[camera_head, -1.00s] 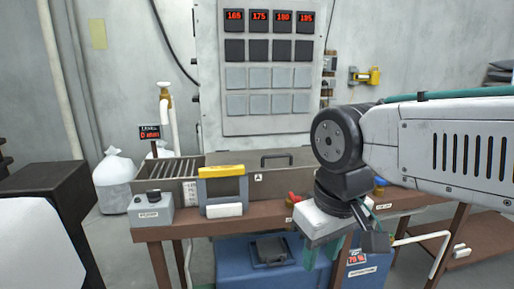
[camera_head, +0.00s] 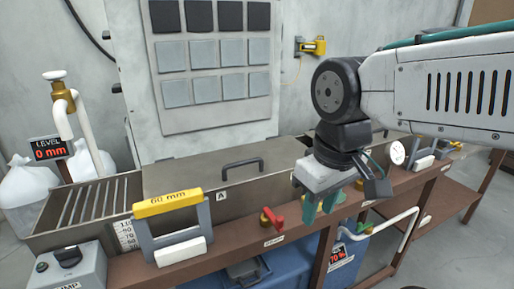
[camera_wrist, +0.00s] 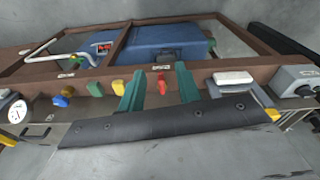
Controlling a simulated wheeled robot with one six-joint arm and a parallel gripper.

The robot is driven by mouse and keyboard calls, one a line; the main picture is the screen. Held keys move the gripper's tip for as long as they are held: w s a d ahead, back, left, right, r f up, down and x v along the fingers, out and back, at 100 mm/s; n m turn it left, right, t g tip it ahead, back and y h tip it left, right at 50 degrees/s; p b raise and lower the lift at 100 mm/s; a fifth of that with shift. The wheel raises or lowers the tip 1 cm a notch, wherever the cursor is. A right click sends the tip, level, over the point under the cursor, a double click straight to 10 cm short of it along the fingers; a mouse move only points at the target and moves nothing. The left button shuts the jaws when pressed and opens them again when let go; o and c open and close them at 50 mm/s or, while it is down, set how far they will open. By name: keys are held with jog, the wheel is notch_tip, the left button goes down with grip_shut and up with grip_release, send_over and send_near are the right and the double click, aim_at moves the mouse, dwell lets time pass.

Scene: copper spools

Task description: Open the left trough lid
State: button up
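The left trough (camera_head: 100,229) is a long grey metal trough marked A, on the brown bench. Its left end shows slats, and a flat grey lid (camera_head: 190,178) lies over the part to the right of them. A dark bar handle (camera_head: 243,166) stands on the lid. My gripper (camera_head: 320,206) points down over the front of the bench, right of the handle and apart from it. Its two green fingers are spread with nothing between them. They also show apart in the wrist view (camera_wrist: 160,90), where I cannot make out the handle.
A grey frame with a yellow 60 mm top (camera_head: 168,203) stands before the trough. A red valve handle (camera_head: 272,217) is on the bench front. A pump box (camera_head: 72,272) is at lower left. A white pipe and level sign (camera_head: 48,149) stand behind. A blue tank (camera_head: 290,262) is below.

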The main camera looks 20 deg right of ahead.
jog(key=w+r+n, duration=0.4)
jog(key=w+n, duration=0.4)
jog(key=w, duration=0.5)
jog(key=n, duration=0.8)
send_near(245, 162)
jog(key=shift+t, duration=0.4)
jog(key=f, duration=0.5)
jog(key=w+f, duration=0.1)
jog(key=f, duration=0.2)
jog(key=shift+r, duration=0.1)
grip_shut()
